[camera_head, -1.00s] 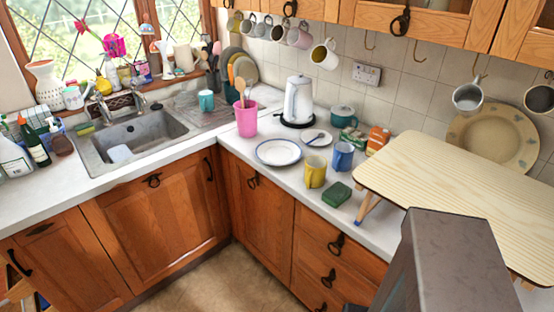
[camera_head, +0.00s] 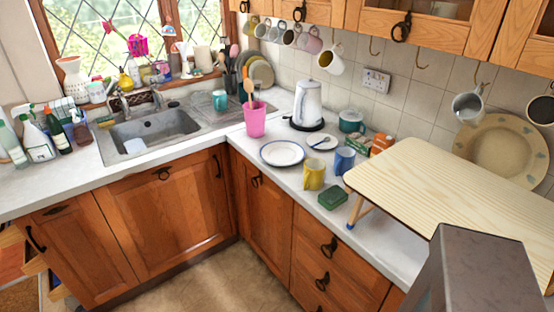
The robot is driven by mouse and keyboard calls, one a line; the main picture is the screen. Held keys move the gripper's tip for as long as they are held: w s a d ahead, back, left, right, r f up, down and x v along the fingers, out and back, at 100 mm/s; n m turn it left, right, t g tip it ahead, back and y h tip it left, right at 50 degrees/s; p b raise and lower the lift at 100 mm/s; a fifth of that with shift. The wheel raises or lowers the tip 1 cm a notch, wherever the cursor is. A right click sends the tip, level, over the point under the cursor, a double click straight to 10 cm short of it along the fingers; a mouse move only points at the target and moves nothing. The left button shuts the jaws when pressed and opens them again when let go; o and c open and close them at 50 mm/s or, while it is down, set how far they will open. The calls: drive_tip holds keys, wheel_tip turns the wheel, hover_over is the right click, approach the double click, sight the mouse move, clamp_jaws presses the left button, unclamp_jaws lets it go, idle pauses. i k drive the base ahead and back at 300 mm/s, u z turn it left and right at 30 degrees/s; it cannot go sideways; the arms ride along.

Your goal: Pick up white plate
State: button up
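The white plate (camera_head: 282,154) with a blue rim lies flat on the white counter, right of the corner and in front of the kettle. Nothing shows on top of it. A smaller white dish (camera_head: 321,142) with something on it lies to its right. My gripper is not in view. A grey, box-like part at the lower right looks like my own body.
A pink utensil cup (camera_head: 255,122) stands left of the plate, a white kettle (camera_head: 308,103) behind it. A yellow mug (camera_head: 314,175), blue mug (camera_head: 344,160) and green block (camera_head: 332,197) stand to the right. A raised wooden board (camera_head: 465,200) covers the right counter.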

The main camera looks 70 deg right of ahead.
sight(282, 152)
drive_tip(key=z, duration=0.15)
drive_tip(key=i, duration=0.95)
drive_tip(key=u, duration=0.05)
